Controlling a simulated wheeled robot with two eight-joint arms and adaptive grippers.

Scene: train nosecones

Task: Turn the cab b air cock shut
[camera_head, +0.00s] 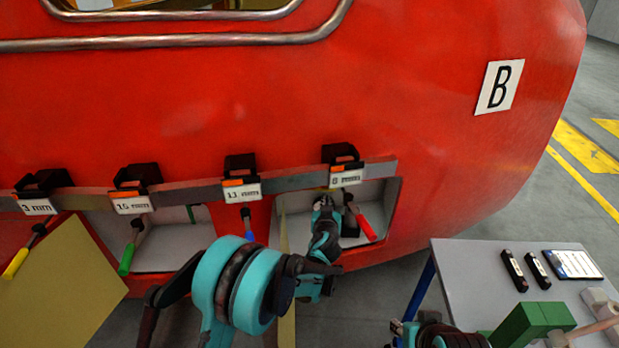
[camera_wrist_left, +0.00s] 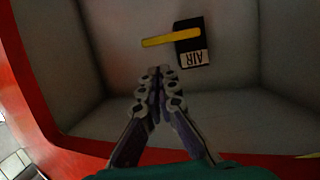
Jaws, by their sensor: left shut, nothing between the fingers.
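The air cock shows in the left wrist view as a black block (camera_wrist_left: 189,52) with a white AIR label on the recess's back wall. Its yellow handle (camera_wrist_left: 157,42) points left in that picture, nearly level. My left gripper (camera_wrist_left: 159,70) is shut and empty, with its fingertips just below the handle in the picture; I cannot tell whether they touch. In the head view my left gripper (camera_head: 326,204) reaches into the right-hand recess under the red cab marked B (camera_head: 499,87) and hides much of it. Part of my right arm shows at the bottom edge; its fingers are unclear.
The red handle (camera_head: 366,228) hangs beside my left gripper. A grey table (camera_head: 465,265) at the right holds a green block (camera_head: 533,322) and black items.

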